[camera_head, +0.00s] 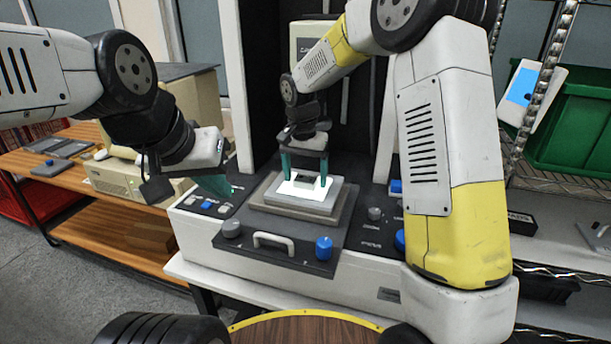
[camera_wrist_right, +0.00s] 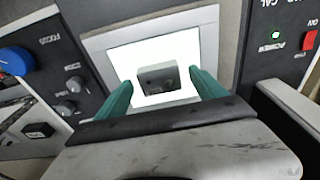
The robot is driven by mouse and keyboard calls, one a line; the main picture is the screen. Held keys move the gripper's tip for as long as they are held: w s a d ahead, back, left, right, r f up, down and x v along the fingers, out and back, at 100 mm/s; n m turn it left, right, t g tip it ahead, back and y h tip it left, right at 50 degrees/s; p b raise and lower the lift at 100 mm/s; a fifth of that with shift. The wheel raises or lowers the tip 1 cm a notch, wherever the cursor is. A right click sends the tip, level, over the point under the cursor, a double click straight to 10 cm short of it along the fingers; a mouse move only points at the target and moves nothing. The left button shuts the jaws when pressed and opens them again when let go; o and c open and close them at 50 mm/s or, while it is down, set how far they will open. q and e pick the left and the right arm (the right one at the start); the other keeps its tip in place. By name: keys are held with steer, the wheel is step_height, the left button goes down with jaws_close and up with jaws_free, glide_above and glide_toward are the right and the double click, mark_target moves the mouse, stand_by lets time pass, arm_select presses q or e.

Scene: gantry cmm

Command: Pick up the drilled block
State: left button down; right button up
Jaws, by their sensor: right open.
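The drilled block (camera_wrist_right: 158,78) is a small grey block with dark holes, lying on the bright white stage plate (camera_wrist_right: 124,57) in the right wrist view. In the head view the block (camera_head: 305,181) shows small on the lit plate (camera_head: 284,188). My right gripper (camera_head: 305,180) is open above the plate, with one green finger on each side of the block. In the right wrist view its fingers (camera_wrist_right: 160,92) stand apart with gaps to the block. My left gripper (camera_head: 215,190) is at the left, away from the block; its opening is hard to see.
The machine's front panel (camera_head: 275,251) has a pale handle (camera_head: 273,239) and blue knob (camera_head: 324,248). A wooden desk (camera_head: 60,175) with a beige computer stands left; a green bin (camera_head: 580,125) is on the right rack.

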steer(key=c, duration=1.6)
steer(key=shift+o, duration=0.2)
steer(key=shift+r, duration=0.1)
